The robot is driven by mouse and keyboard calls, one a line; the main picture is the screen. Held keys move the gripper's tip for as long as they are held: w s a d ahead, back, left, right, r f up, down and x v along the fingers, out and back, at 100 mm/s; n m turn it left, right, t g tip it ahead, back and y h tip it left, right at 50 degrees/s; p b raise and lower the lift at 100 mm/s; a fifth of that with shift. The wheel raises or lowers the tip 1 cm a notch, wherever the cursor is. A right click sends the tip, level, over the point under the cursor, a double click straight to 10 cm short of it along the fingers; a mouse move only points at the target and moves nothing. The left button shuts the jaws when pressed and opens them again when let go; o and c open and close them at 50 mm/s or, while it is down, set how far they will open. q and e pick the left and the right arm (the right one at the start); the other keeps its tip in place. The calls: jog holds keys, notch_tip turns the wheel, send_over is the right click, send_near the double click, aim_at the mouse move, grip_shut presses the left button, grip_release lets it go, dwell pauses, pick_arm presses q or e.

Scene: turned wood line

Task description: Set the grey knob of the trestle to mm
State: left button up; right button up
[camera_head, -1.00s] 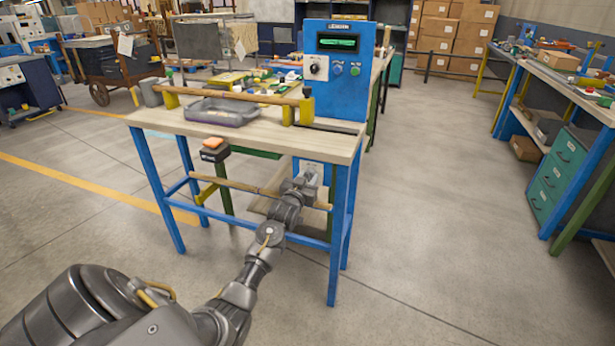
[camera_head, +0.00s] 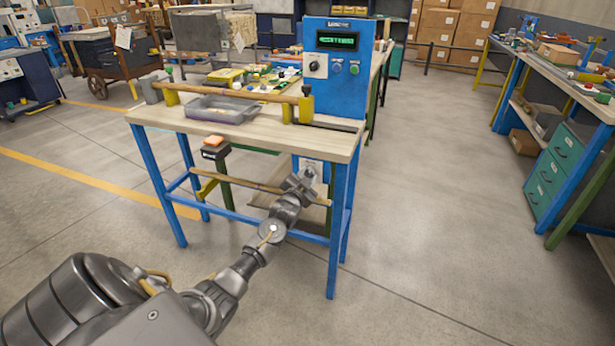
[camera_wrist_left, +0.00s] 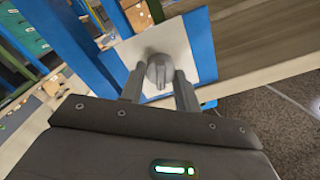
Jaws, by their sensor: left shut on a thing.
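The trestle is a wooden-topped table (camera_head: 255,136) on blue legs. A white plate (camera_head: 313,166) sits low under its top at the right end. In the left wrist view the plate (camera_wrist_left: 176,42) is mounted on a blue panel and carries the grey knob (camera_wrist_left: 160,68). My left gripper (camera_head: 302,180) reaches under the tabletop to this plate. In the left wrist view its two fingers (camera_wrist_left: 160,88) stand on either side of the knob and are shut on it. Any marks around the knob are too small or hidden to read. My right gripper is not in view.
A blue control box (camera_head: 335,75) with a green display and a black dial stands on the tabletop. A grey tray (camera_head: 219,111) and a wooden rod (camera_head: 235,91) on yellow supports are there too. A rail (camera_head: 245,184) crosses under the top. The floor to the right is clear.

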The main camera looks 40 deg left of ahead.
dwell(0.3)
pick_arm(q)
jog(key=o, duration=1)
jog(key=shift+s+d, duration=0.15)
jog(key=shift+s, duration=0.15)
jog(key=shift+v, duration=5.1)
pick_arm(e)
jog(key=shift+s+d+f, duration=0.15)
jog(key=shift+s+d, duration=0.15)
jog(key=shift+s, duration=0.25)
pick_arm(q)
jog(key=shift+w, duration=0.1)
